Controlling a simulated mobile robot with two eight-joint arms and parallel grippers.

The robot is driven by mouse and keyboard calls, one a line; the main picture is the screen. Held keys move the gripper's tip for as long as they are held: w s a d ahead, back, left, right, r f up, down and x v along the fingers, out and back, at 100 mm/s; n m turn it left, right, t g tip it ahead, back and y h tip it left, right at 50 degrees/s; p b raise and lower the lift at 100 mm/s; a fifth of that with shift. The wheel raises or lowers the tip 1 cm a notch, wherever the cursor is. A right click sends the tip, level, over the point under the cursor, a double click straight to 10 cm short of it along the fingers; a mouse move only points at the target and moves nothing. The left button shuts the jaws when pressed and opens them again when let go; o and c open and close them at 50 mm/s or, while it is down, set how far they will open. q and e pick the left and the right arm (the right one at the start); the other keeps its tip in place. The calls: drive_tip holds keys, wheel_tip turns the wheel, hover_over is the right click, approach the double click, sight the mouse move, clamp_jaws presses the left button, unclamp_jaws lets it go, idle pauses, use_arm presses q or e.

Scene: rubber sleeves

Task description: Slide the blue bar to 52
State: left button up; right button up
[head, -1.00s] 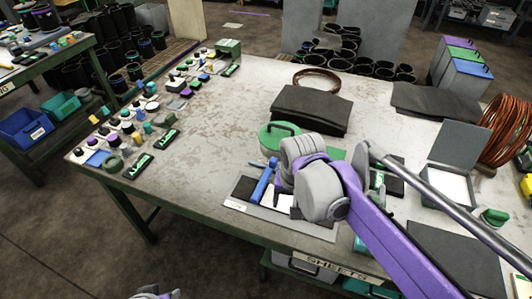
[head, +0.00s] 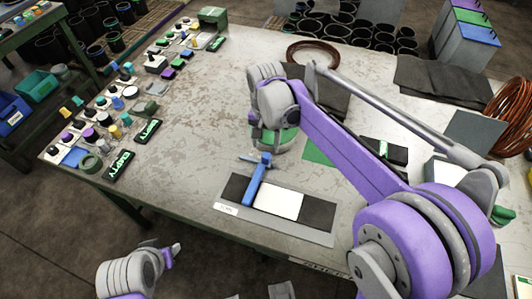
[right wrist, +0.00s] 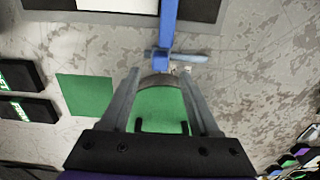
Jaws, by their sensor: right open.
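The blue bar (head: 257,184) lies across a black and white strip on a grey board (head: 312,236), at the left end of the white part (head: 279,203). Its far end also shows at the top of the right wrist view (right wrist: 168,28), with a light blue crosspiece beside it. I cannot read any scale numbers.
A green square (head: 320,151) and dark blocks with green labels lie right of the lid. Two "EMPTY" signs (head: 118,166) and several knobs and buttons line the table's left edge. The table (head: 190,130) left of the bar is clear.

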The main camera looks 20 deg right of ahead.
sight(266, 155)
wheel_tip(266, 155, down, 7)
drive_tip(key=shift+w+r, duration=0.1)
drive_tip(key=shift+w, duration=0.05)
clamp_jaws()
idle(0.4)
idle(1.1)
